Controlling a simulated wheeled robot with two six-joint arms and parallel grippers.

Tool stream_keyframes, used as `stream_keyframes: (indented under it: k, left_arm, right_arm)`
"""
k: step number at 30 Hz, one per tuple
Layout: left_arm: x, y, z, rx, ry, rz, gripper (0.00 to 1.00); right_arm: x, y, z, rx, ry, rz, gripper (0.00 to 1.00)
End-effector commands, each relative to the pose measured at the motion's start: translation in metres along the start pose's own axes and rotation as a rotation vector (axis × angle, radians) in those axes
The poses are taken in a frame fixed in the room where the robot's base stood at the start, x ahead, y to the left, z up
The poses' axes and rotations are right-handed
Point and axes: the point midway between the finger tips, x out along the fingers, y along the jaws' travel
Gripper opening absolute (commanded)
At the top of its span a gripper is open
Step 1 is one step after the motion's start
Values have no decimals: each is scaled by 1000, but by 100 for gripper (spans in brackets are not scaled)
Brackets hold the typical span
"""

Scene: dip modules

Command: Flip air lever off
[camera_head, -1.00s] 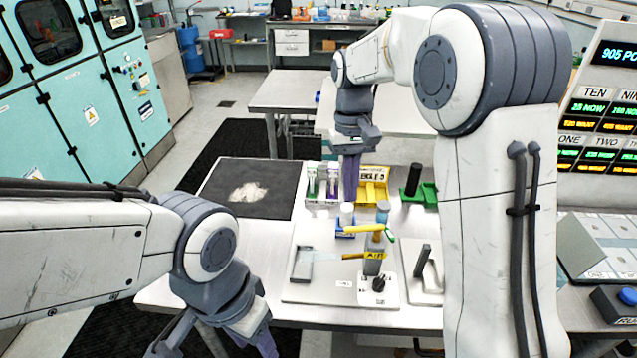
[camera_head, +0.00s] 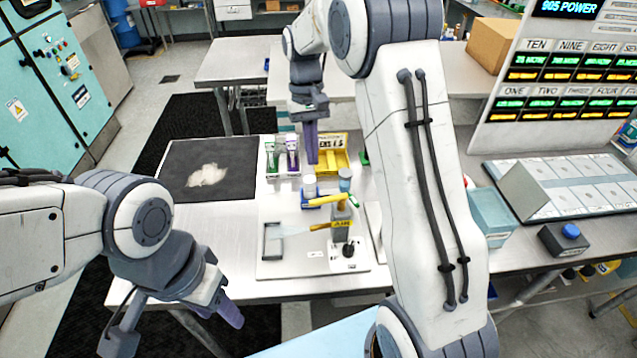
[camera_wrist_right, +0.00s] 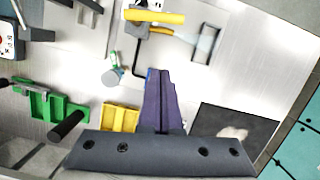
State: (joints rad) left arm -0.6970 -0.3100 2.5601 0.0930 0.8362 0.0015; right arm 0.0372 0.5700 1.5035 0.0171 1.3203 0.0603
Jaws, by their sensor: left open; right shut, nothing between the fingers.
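The air lever looks like the yellow handle (camera_head: 327,201) on top of a grey post with a yellow label (camera_head: 342,223), on a pale base plate (camera_head: 290,268). My right gripper (camera_head: 312,161) is shut and empty, pointing down behind the post and apart from the handle. Its purple fingers show in the wrist view (camera_wrist_right: 160,73). My left gripper (camera_head: 222,318) is open and empty, low in front of the table's left part.
A blue-based bottle (camera_head: 310,186) stands just behind the post. A yellow bin (camera_head: 341,160) and a rack of vials (camera_head: 283,157) stand farther back. A black mat (camera_head: 208,168) lies at left. A black knob (camera_head: 348,250) is in front of the post. My right arm hides the table's right part.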

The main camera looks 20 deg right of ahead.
Motion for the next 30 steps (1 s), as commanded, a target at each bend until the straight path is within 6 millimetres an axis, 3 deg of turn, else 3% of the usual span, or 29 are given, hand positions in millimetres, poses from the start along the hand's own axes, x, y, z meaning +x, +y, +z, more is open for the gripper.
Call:
stream_keyframes:
  k: [8,18,30]
  left_arm:
    - [-16,1,-1,-1,0,0,50]
    - [-32,2,-2,-1,0,0,50]
    - [-32,2,-2,-1,0,0,50]
  right_arm:
    - [60,1,3,1,-7,0,0]
    - [62,1,38,1,0,0,0]
    - [63,1,41,1,1,-1,0]
